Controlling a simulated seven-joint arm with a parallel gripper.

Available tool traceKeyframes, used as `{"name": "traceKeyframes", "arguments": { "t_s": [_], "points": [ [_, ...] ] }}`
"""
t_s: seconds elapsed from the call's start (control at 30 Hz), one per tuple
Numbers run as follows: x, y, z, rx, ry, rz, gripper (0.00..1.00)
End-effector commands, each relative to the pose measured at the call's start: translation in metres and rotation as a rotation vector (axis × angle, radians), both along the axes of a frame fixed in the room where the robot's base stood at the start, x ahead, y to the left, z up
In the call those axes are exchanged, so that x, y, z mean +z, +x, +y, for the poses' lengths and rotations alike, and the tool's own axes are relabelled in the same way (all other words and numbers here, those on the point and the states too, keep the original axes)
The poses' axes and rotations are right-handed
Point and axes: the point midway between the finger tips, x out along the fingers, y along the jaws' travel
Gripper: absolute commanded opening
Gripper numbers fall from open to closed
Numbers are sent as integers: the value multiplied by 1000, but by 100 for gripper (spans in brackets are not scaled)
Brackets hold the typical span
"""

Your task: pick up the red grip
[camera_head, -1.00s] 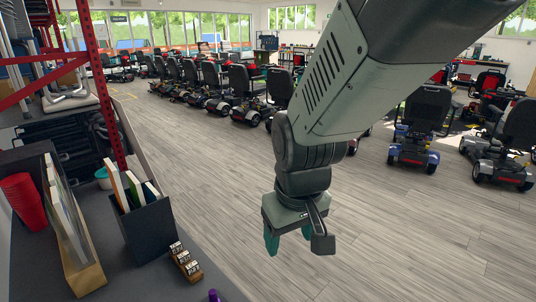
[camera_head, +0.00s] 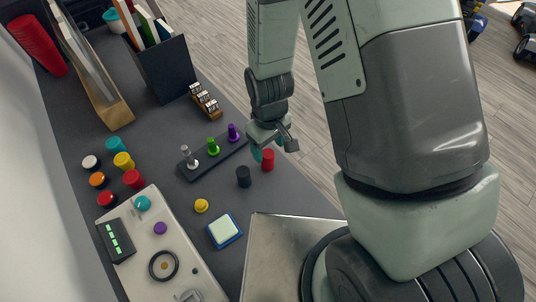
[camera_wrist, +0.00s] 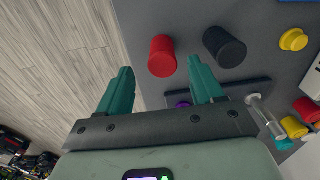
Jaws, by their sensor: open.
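The red grip is a short upright cylinder (camera_head: 267,160) near the floor-side edge of the dark table, beside a similar black cylinder (camera_head: 244,176). In the wrist view the red grip (camera_wrist: 162,56) shows just beyond and between my fingertips, with the black cylinder (camera_wrist: 224,47) to its right. My gripper (camera_head: 262,150) is open and empty, with teal fingers, close to the red grip in the head view. In the wrist view my gripper (camera_wrist: 160,78) shows both fingers apart, with a gap to the grip.
A dark strip (camera_head: 214,155) holds grey, green and purple pegs behind the grip. Several coloured knobs, a yellow button (camera_head: 201,205), a blue-white pad (camera_head: 224,230) and a control panel (camera_head: 190,250) lie leftward. Red cups (camera_head: 36,45) stand far left. Floor lies beyond the edge.

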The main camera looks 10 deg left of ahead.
Motion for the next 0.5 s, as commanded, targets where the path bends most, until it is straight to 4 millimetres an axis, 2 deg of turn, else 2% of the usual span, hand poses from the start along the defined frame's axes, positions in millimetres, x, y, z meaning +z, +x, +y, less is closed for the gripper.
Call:
{"name": "traceKeyframes", "arguments": {
  "t_s": [0.33,0.5],
  "points": [
    [-44,-6,-1,-1,-1,2,66],
    [-54,-5,-1,-2,0,0,66]
  ]
}}
